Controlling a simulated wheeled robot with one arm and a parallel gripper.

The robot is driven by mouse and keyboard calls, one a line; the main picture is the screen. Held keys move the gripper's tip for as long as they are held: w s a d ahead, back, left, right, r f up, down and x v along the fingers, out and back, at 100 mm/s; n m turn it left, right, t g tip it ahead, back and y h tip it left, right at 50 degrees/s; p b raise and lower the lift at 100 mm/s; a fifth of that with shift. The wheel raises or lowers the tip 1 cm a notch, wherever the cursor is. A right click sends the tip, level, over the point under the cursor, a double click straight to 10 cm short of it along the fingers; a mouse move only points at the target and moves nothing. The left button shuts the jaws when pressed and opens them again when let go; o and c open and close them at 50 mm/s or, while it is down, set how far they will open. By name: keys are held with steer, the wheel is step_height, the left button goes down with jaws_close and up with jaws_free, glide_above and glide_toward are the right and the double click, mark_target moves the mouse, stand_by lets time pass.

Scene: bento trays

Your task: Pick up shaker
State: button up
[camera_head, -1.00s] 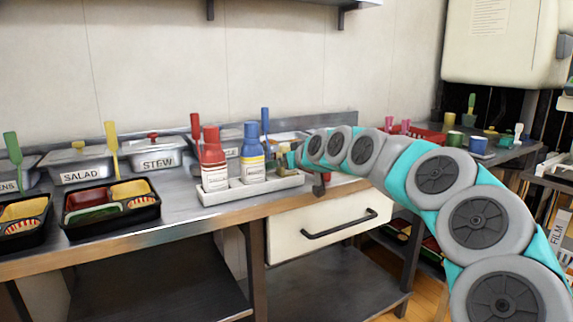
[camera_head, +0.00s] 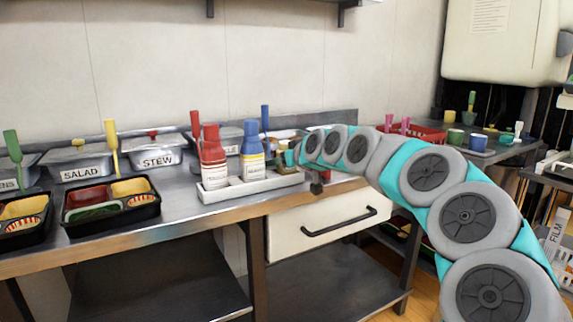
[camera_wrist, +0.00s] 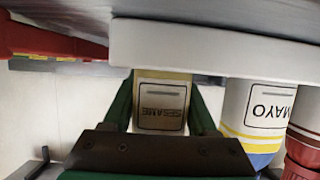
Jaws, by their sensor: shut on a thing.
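The shaker (camera_wrist: 160,103) has a pale label, reading roughly "SESAME", and a yellowish band. The wrist view shows it upside down, between my two green fingers. My gripper (camera_wrist: 161,88) is shut on it, one finger on each side. In the head view the shaker (camera_head: 283,146) is small, at the right end of the white tray (camera_head: 250,190), partly hidden by my gripper (camera_head: 290,156). In the wrist view the tray's wall (camera_wrist: 220,50) covers the shaker's base, so I cannot tell whether it touches the tray floor.
A blue mayo bottle (camera_head: 252,155) stands close beside the shaker, with a red bottle (camera_head: 212,160) beyond it. Lidded metal pans and bento trays (camera_head: 146,213) are to the left. A red basket (camera_head: 430,134) is behind my arm.

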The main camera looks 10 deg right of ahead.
mark_target(282, 148)
jaws_close()
steer(key=shift+r, duration=1.55)
steer(key=shift+s+d+r, duration=0.1)
steer(key=shift+r, duration=0.15)
steer(key=s+d+r+b, duration=0.1)
steer(key=s+b, duration=0.1)
steer(key=s, duration=1.3)
steer(key=shift+s+r, duration=0.2)
steer(key=shift+s, duration=0.2)
steer(key=o, duration=0.5)
jaws_free()
